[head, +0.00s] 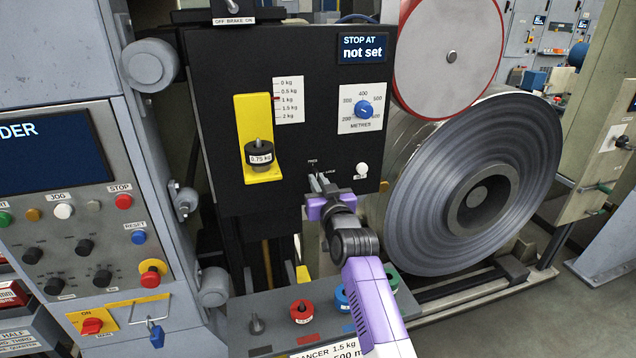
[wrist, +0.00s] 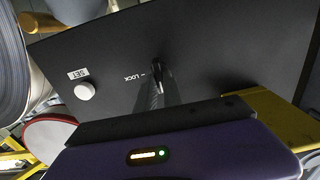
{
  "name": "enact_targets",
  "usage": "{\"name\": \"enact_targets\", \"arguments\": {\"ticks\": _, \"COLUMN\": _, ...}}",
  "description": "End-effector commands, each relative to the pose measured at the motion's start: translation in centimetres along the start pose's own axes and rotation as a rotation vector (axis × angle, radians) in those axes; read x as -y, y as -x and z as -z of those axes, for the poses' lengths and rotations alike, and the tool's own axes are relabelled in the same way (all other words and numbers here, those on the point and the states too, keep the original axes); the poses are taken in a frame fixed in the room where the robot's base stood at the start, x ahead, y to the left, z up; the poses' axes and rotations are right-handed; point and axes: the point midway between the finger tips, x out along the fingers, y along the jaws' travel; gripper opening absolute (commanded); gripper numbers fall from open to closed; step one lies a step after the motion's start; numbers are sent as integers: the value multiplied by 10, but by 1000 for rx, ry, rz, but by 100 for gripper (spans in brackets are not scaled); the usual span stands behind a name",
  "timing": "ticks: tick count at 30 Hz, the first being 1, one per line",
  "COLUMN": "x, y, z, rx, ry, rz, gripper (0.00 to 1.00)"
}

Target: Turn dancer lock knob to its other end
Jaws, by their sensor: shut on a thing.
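The dancer lock knob is a small dark knob on the black panel, beside the printed word LOCK; it shows in the wrist view (wrist: 157,74). In the head view my gripper mostly hides it. My gripper (head: 322,184) reaches up to the lower right of the panel (head: 225,80), its fingertips at the panel face below the small labels. It is shut on the knob. In the wrist view the gripper (wrist: 155,95) meets the knob from below. Which mark the knob points at cannot be told clearly.
A white SET button (head: 361,170) sits right of my gripper. A yellow bracket (head: 243,120) holding a 0.75 kg weight (head: 259,156) is to the left. The big steel coil (head: 480,190) stands close on the right. A shelf with coloured weights (head: 302,312) lies below my arm.

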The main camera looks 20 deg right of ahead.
Motion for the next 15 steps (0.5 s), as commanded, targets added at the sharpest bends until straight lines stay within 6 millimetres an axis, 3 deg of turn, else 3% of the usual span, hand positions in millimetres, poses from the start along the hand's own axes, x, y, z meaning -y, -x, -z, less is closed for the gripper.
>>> {"name": "enact_targets", "arguments": {"ticks": 15, "x": -2, "y": 0, "z": -1, "rx": 0, "ry": -354, "rz": 0, "gripper": 0}}
